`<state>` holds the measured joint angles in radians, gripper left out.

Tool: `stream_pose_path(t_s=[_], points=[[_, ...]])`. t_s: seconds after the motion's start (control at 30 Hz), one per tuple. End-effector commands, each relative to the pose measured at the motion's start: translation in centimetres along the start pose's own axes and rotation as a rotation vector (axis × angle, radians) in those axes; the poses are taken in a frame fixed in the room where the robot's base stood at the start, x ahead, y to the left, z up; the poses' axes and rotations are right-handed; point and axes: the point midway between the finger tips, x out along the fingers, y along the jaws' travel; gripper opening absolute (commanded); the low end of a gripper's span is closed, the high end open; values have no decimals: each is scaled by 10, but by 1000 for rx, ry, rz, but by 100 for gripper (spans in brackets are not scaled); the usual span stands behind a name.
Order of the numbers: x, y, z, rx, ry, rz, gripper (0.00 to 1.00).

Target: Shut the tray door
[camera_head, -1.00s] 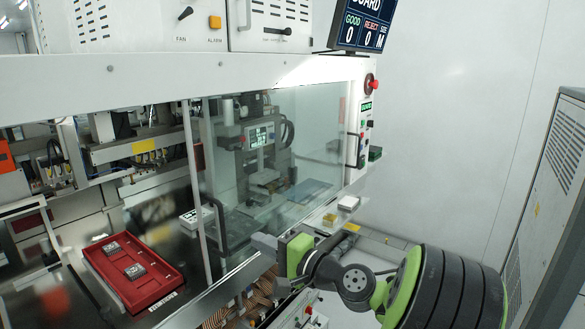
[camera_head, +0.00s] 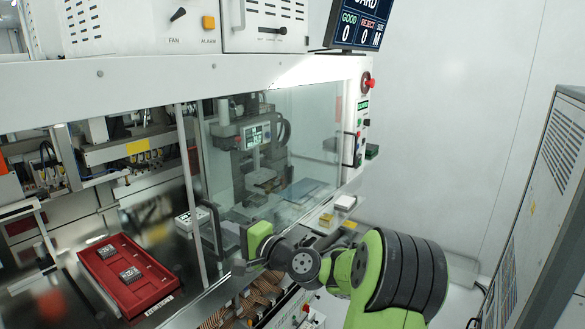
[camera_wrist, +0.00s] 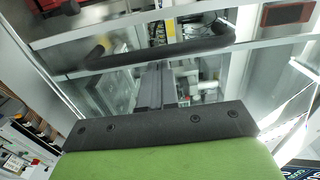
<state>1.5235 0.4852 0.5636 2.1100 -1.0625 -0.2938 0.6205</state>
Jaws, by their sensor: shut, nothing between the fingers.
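The tray door is a clear glass panel (camera_head: 305,130) in a thin metal frame on the machine's front. Its dark upright handle (camera_head: 216,232) is near its left edge. The opening left of the panel is uncovered, and the red tray (camera_head: 152,296) with two dark parts shows there. My gripper (camera_head: 240,265) is just right of the handle, low at the panel. In the wrist view my gripper fingers (camera_wrist: 163,85) are shut and empty. The handle (camera_wrist: 165,52) crosses beyond them as a dark bar. I cannot tell whether they touch.
A red emergency button (camera_head: 369,82) is on the machine's right post. A grey cabinet (camera_head: 535,220) stands at the far right. A small shelf with a white box (camera_head: 345,202) juts out right of the panel. Floor is clear between machine and cabinet.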

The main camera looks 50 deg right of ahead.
Motion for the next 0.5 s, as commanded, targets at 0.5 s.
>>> stream_pose_path(t_s=[0.5], points=[[0,2,59,-1,-4,2,0]])
